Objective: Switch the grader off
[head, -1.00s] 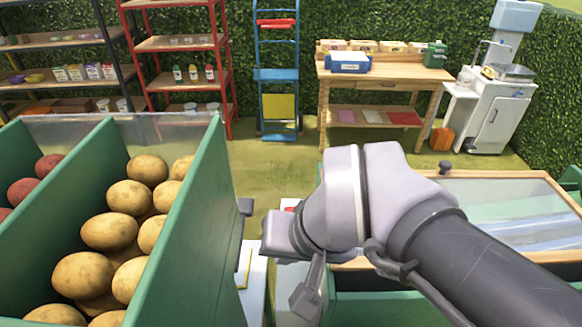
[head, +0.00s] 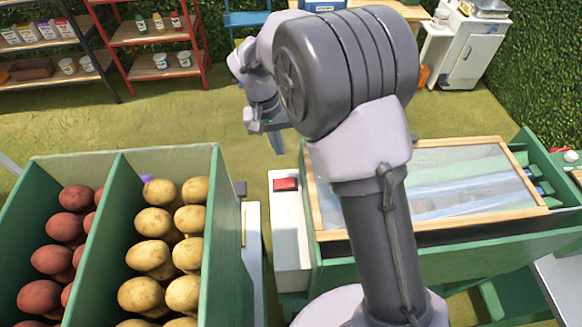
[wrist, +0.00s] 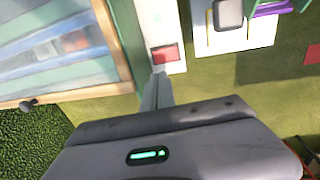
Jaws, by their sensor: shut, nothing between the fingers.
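A red rocker switch (head: 285,184) sits near the far end of a narrow white panel (head: 290,240), between the green potato bins and a green machine with a glass-topped wooden frame. I cannot tell which way the rocker is pressed. The switch also shows in the wrist view (wrist: 165,53), just beyond my fingertips. My gripper (wrist: 157,78) is shut and empty, pointing toward the switch. I cannot tell whether the fingertips touch the panel.
Green bins (head: 215,190) of red and yellow potatoes stand at left. The glass-topped frame (head: 500,142) lies right of the switch. A second white panel (head: 252,225) with a grey part stands beside the bins. Shelves and a white cabinet (head: 466,45) stand behind open floor.

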